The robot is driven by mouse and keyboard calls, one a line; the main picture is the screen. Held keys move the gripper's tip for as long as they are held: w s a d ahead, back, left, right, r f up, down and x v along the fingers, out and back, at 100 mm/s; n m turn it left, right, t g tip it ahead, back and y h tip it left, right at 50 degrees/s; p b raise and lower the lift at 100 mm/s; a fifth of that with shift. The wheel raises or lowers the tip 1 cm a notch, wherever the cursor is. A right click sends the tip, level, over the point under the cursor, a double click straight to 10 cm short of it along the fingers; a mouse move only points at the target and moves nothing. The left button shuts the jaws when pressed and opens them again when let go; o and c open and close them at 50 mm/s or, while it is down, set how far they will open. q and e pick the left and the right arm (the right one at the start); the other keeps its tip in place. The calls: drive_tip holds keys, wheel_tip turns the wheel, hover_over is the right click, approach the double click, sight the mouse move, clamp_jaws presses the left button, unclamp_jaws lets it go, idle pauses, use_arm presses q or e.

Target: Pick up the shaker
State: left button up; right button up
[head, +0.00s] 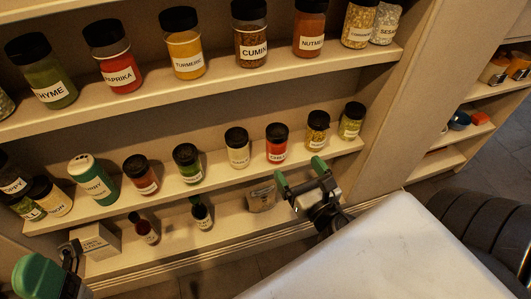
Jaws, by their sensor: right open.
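Several spice shakers with black lids stand in rows on the shelves in the head view; I cannot tell which one the task means. Closest to my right gripper (300,173) are a red chili shaker (277,151) and a yellow-brown shaker (316,139) on the middle shelf. My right gripper is open and empty, its green fingertips spread just in front of and below these two. My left gripper (40,277) is at the bottom left corner, partly cut off, and its opening is not clear.
A lower shelf holds a white box (96,241), two small dark bottles (144,229) (202,213) and a greyish metal item (262,197). Larger jars such as cumin (251,43) fill the upper shelf (215,86). A shelf upright (412,85) stands right of the rows.

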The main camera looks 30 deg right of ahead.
sight(282, 149)
drive_tip(key=w, duration=0.5)
drive_tip(key=shift+w+d, duration=0.1)
drive_tip(key=shift+d, duration=0.25)
drive_tip(key=shift+w+f+b, duration=0.2)
drive_tip(key=shift+w+b, duration=0.2)
drive_tip(key=shift+w, duration=2.25)
drive_tip(key=c, duration=1.1)
drive_tip(key=shift+r, duration=0.15)
